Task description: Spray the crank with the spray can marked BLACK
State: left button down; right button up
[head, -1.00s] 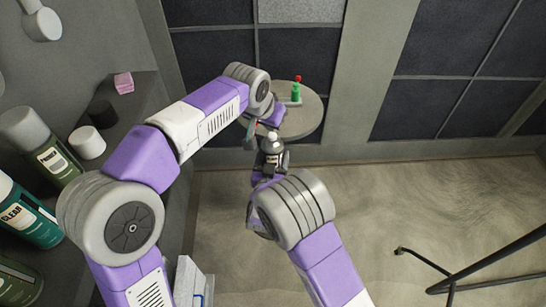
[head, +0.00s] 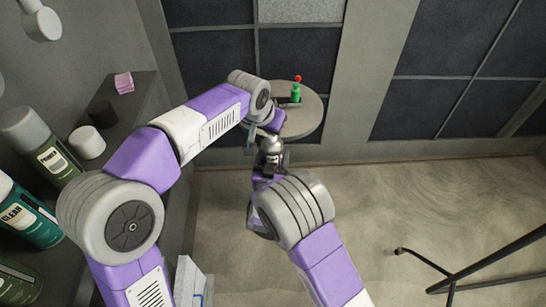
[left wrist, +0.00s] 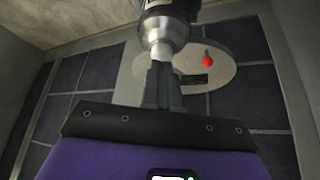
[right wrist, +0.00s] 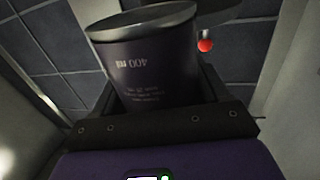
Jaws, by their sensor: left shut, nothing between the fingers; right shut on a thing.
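The crank stands on a small round table; its green upright part (head: 296,91) has a red ball on top, and a flat dark part (head: 285,100) lies at its foot. The red ball shows in the left wrist view (left wrist: 208,60) and right wrist view (right wrist: 205,45). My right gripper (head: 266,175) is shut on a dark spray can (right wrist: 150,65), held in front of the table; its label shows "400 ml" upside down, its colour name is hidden. My left gripper (left wrist: 163,85) is shut and empty, its fingertips at the can's pale nozzle (left wrist: 162,50); contact is unclear.
The round table (head: 312,118) stands by the dark panelled wall. Several other cans stand on the left shelf, one marked PRIMER (head: 55,160) and one marked CLEAR (head: 22,215). A pink block (head: 124,83) sits farther back. A black rail (head: 490,265) is at lower right.

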pick_arm(q)
jog(key=shift+f, duration=0.2)
jog(key=shift+r, duration=2.6)
jog(key=shift+r, duration=0.1)
jog(key=v, duration=1.2)
jog(key=shift+w, duration=0.1)
